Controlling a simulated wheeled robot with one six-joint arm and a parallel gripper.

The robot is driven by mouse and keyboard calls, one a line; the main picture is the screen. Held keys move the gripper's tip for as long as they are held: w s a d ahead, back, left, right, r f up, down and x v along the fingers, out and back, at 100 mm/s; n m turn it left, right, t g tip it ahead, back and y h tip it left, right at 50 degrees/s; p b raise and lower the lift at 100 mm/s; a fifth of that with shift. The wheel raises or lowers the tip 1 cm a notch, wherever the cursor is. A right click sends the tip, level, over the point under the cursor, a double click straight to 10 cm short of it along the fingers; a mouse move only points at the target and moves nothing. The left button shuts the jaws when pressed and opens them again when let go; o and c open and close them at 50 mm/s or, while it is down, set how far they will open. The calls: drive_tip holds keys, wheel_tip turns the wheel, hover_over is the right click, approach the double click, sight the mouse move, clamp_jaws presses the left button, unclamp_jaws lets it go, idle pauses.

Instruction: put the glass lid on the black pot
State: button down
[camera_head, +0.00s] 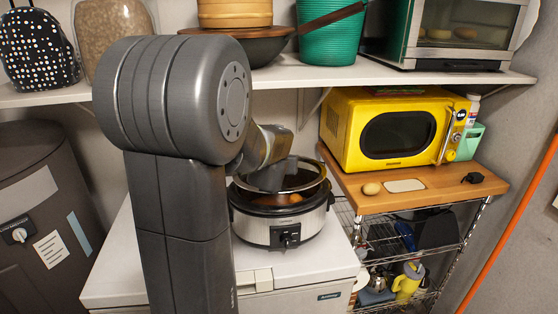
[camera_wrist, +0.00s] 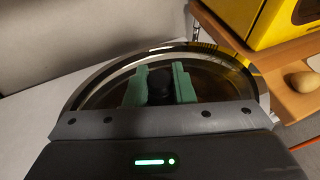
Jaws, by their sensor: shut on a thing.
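The black pot (camera_head: 290,209) is a slow cooker's dark crock in a silver housing with a front knob, standing on the white appliance top. The round glass lid (camera_head: 316,184) with a metal rim is over the pot's mouth. It fills the middle of the wrist view (camera_wrist: 98,93). My gripper (camera_head: 270,180) is above the pot in the head view. In the wrist view, its green fingers (camera_wrist: 160,86) are shut on the lid's black knob. I cannot tell whether the lid's rim touches the pot all round; my arm hides the left side.
A yellow microwave (camera_head: 390,128) stands on a wooden-topped wire rack (camera_head: 440,190) to the right, with a potato-like item (camera_head: 371,188) in front. A white shelf (camera_head: 290,76) with several containers runs above the pot. The white top (camera_head: 310,258) is bare in front of the pot.

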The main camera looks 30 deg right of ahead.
drive_tip(key=shift+w, duration=0.35)
drive_tip(key=shift+f+b, duration=1.35)
drive_tip(key=shift+b, duration=0.1)
drive_tip(key=shift+f+b, duration=0.65)
drive_tip(key=shift+b, duration=0.05)
idle(0.4)
drive_tip(key=shift+f, duration=0.2)
drive_tip(key=c, duration=1.1)
unclamp_jaws()
drive_tip(key=shift+s, duration=0.1)
drive_tip(key=shift+c, duration=0.2)
